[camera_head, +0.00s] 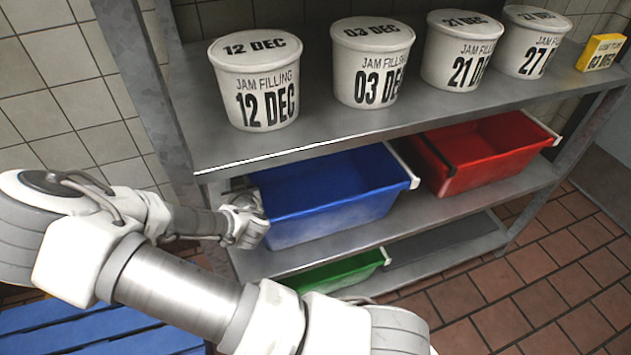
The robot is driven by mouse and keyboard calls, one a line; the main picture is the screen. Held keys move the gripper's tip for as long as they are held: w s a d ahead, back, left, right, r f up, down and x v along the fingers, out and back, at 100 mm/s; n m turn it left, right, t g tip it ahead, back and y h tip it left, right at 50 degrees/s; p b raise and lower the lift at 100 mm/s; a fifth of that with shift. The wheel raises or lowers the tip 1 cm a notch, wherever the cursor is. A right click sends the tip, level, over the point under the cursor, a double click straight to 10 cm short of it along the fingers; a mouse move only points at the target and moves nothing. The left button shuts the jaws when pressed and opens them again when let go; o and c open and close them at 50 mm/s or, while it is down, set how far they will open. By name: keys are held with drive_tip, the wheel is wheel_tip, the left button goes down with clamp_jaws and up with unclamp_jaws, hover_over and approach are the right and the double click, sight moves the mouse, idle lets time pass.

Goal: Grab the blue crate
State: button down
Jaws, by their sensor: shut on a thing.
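The blue crate (335,215) is an open, empty-looking bin on the middle shelf of the metal rack, with a pale strip on its right rim. My gripper (256,212) is at the crate's left end, shut on its left edge. The fingertips are mostly hidden by the gripper body and the crate's wall. My arm reaches in from the left and lower front of the picture.
A red crate (485,152) stands right of the blue one on the same shelf. A green crate (338,272) sits on the shelf below. Several white jam tubs (262,95) and a yellow box (601,52) stand above. Blue slatted boards (95,332) lie at lower left. Tiled floor (500,310) is clear at right.

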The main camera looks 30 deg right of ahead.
idle(0.5)
drive_tip(key=shift+w+r, duration=0.1)
drive_tip(key=shift+r, duration=0.25)
